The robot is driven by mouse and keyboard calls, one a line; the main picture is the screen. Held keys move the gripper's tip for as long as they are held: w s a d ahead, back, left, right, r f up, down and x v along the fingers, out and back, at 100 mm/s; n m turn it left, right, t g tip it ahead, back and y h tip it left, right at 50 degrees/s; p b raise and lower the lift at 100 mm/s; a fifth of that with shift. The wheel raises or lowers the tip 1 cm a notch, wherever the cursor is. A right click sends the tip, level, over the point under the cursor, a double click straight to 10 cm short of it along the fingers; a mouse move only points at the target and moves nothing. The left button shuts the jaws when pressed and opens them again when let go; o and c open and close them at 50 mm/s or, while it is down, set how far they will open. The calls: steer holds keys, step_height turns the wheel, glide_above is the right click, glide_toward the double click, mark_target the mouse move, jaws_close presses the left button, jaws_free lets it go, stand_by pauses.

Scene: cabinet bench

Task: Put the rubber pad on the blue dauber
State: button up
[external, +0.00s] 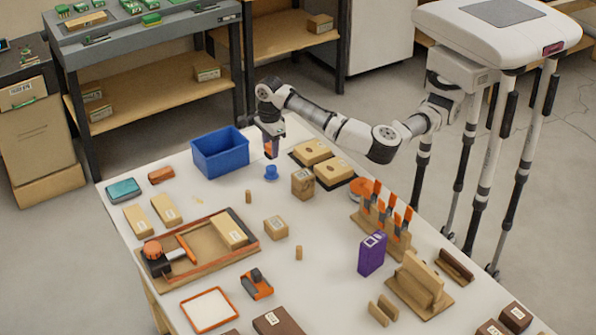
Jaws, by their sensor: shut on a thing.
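The blue dauber (271,173) stands on the white table, a small round blue piece with a wider base, just right of the blue bin. My gripper (270,152) points down above the dauber, with a small gap showing between them. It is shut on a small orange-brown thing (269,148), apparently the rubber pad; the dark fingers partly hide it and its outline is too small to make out.
An open blue bin (220,152) stands close left of my gripper. A framed wooden tray (201,258) and a purple box (372,254) stand nearer the front. Bare table surrounds the dauber.

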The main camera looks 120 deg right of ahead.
steer(key=shift+f, duration=1.95)
steer(key=o, duration=1)
steer(key=shift+f, duration=0.15)
step_height(320, 180, up, 12)
steer(key=shift+r, duration=0.2)
